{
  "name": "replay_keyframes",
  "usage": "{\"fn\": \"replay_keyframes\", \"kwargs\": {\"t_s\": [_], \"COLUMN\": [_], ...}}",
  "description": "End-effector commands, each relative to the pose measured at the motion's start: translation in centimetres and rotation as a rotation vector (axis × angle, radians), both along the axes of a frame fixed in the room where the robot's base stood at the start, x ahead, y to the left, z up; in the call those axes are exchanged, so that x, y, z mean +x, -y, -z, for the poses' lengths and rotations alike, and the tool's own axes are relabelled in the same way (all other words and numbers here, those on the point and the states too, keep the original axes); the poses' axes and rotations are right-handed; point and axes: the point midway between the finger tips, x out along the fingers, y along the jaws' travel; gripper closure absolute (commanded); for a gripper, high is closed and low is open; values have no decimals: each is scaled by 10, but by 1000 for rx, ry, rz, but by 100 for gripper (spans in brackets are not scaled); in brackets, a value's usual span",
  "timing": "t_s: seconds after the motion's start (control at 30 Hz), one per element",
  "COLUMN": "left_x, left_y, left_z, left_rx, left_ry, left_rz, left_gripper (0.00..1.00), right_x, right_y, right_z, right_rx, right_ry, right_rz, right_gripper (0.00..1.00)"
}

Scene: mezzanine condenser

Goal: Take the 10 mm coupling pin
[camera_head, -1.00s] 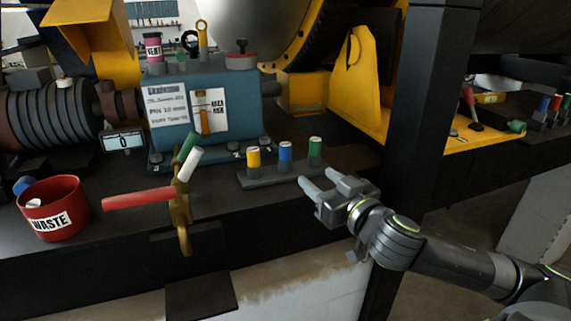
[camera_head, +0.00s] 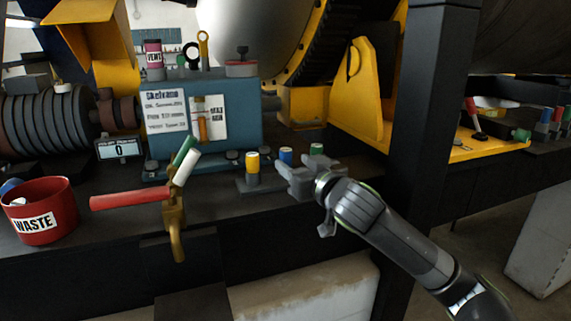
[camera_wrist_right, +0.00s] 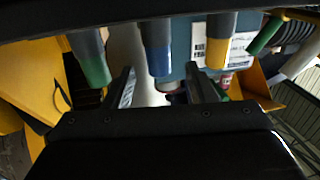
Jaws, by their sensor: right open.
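Three pins with coloured tops stand in a row on a dark rack: a yellow-topped pin (camera_head: 252,167), a blue-topped pin (camera_head: 285,156) and a green-topped pin (camera_head: 317,149). No size marking is legible on them, so I cannot tell which is the 10 mm one. My right gripper (camera_head: 289,174) is open and empty in front of the blue and green pins, hiding their lower parts. In the right wrist view, the blue pin (camera_wrist_right: 158,58) appears between the two open fingers (camera_wrist_right: 160,88), with the green pin (camera_wrist_right: 93,62) and yellow pin (camera_wrist_right: 219,45) to either side. My left gripper is out of view.
A red WASTE bin (camera_head: 41,211) and a valve with a red handle (camera_head: 132,198) are left of the pins. A blue box (camera_head: 230,110) with a printed sheet stands behind. A black post (camera_head: 421,110) rises to the right.

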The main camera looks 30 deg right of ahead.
Motion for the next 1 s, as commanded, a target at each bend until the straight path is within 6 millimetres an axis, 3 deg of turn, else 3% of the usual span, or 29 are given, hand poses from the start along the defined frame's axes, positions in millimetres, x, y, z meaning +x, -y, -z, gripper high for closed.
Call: {"fn": "replay_keyframes", "kwargs": {"t_s": [0.43, 0.77, 1.0], "left_x": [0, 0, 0], "left_y": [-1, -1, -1], "left_z": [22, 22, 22], "left_rx": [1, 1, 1], "left_ry": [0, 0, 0], "left_rz": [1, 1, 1], "left_gripper": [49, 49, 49], "right_x": [47, 51, 51], "right_y": [5, 6, 6], "right_z": [2, 0, 1], "right_rx": [3, -1, -1], "right_ry": [1, 1, 1], "right_rz": [1, 1, 1], "right_gripper": [49, 49, 81]}}
